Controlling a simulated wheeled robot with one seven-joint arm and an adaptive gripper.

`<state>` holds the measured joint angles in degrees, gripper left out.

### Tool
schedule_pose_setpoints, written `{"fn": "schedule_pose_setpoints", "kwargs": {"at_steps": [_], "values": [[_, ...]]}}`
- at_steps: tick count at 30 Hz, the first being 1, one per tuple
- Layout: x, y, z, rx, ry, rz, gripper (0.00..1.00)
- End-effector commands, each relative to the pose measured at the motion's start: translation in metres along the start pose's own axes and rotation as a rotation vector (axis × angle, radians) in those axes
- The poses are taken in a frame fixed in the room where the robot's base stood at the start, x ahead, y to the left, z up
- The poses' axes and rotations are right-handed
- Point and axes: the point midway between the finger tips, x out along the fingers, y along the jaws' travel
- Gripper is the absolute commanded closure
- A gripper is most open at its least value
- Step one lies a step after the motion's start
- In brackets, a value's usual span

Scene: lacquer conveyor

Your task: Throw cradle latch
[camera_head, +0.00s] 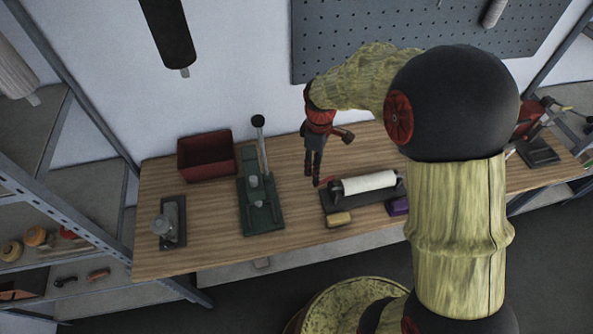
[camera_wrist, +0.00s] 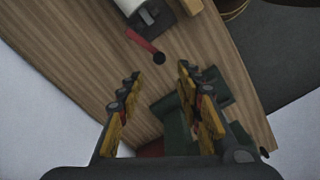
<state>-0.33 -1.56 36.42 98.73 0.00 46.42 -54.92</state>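The cradle (camera_head: 335,203) is a dark base holding a white roller (camera_head: 368,182) on the bench; its end also shows at the top of the wrist view (camera_wrist: 168,22). A red lever (camera_wrist: 142,41) with a black knob (camera_wrist: 159,58), seemingly the latch, sticks out from the cradle's end. In the head view, a bit of the red lever (camera_head: 327,181) shows beside my gripper (camera_head: 313,178). My gripper points down left of the cradle. In the wrist view, its fingers (camera_wrist: 159,74) are apart with nothing between them; the knob appears just beyond the tips. Contact cannot be told.
A green lever press (camera_head: 262,205) with a tall handle stands left of my gripper, near a red bin (camera_head: 206,157). A yellow block (camera_head: 338,219) and a purple block (camera_head: 397,206) lie before the cradle. A pegboard (camera_head: 345,40) is behind. Bare wood (camera_head: 215,240) lies front left.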

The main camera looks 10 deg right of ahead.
Motion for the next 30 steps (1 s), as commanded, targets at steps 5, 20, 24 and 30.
{"fn": "schedule_pose_setpoints", "kwargs": {"at_steps": [5,20,24,30], "values": [[0.003,-0.001,0.001,-0.079,0.000,0.000,0.64],[0.068,-0.001,0.001,-0.084,-0.001,-0.001,0.64],[0.077,-0.001,0.001,-0.083,0.000,-0.001,0.64],[0.079,-0.001,0.001,-0.083,0.000,0.001,0.64]]}}
